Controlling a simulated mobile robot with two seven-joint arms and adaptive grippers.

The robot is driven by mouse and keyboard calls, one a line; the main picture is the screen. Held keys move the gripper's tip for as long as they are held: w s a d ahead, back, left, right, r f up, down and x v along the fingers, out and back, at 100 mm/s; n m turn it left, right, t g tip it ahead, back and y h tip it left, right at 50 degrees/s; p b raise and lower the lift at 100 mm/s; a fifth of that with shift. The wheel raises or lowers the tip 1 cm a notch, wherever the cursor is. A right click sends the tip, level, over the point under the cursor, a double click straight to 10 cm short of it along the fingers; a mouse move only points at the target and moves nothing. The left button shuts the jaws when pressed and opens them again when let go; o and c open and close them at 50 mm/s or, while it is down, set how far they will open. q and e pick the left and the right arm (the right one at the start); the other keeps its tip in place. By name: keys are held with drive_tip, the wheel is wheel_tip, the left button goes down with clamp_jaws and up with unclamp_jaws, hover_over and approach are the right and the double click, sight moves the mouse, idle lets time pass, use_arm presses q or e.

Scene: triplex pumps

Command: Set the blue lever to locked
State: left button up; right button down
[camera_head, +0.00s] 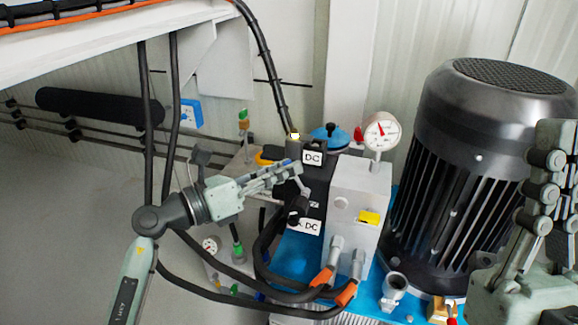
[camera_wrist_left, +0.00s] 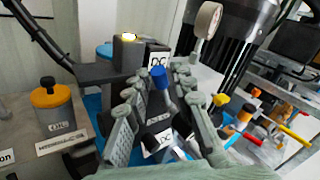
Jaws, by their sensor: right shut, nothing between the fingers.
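A blue-capped handle (camera_wrist_left: 158,77), the likeliest blue lever, stands up from the dark DC block in the left wrist view. No locked marking on it is readable. My left gripper (camera_wrist_left: 157,92) is open, with its fingers on either side of this handle in that view; I cannot tell whether they touch it. In the head view my left gripper (camera_head: 298,175) is at the dark block with the DC labels (camera_head: 312,158), and its fingers mostly hide the handle. My right gripper (camera_head: 558,140) is shut and empty at the right edge, in front of the motor.
A large black motor (camera_head: 480,150) stands at right. A pressure gauge (camera_head: 381,132) rises from the grey pump block (camera_head: 357,205). Black hoses (camera_head: 262,255) loop below my left gripper. An orange-topped canister (camera_wrist_left: 54,110) and a yellow handle (camera_wrist_left: 220,98) flank it in the wrist view.

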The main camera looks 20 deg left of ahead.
use_arm(q)
drive_tip(key=shift+x, duration=0.8)
clamp_jaws()
